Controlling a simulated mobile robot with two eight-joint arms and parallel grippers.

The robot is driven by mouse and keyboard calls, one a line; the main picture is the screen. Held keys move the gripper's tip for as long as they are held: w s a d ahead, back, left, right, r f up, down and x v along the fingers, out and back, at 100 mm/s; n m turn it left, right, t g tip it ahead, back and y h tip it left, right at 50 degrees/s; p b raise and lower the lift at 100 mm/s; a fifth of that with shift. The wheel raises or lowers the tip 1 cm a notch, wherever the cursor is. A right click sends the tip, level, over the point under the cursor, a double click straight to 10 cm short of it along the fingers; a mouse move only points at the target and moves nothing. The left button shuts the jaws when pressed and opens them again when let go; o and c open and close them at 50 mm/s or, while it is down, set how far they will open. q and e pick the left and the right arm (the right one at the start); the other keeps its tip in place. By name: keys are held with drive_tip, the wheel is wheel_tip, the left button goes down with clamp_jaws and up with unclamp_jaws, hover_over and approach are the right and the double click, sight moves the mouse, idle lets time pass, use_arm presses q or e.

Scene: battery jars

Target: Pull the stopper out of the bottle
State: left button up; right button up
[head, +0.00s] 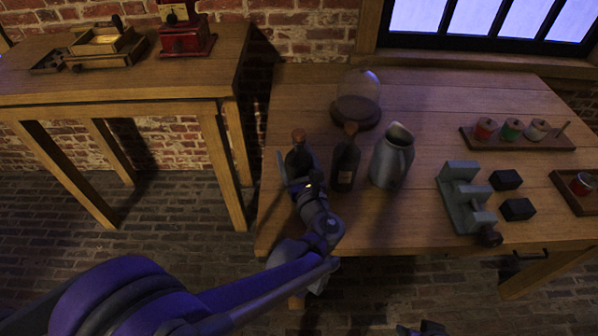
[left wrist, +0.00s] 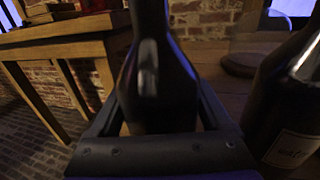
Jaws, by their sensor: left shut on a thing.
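A dark bottle (head: 298,158) with a brown stopper (head: 298,135) in its neck stands at the left end of the wooden table. My left gripper (head: 300,174) is shut on this bottle's body from the front. In the left wrist view the dark bottle (left wrist: 153,85) stands between the two fingers; its top is cut off there. A second dark bottle (head: 345,165) with a pale label and a brown stopper (head: 351,128) stands just to the right, and it shows in the left wrist view (left wrist: 285,105). A small part of what may be my right gripper (head: 422,328) shows at the bottom edge.
A grey jug (head: 391,158) stands right of the second bottle. A glass dome (head: 359,92) on a dark base is behind. A grey stepped block (head: 463,200), black blocks (head: 517,209) and a tray of jars (head: 518,141) lie farther right. Another table (head: 130,85) is at left.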

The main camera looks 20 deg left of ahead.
sight(297, 130)
use_arm(q)
clamp_jaws()
wheel_tip(297, 130, up, 10)
drive_tip(key=p, duration=0.3)
drive_tip(key=o, duration=0.7)
unclamp_jaws()
drive_tip(key=shift+c, duration=0.2)
clamp_jaws()
drive_tip(key=shift+s, duration=0.1)
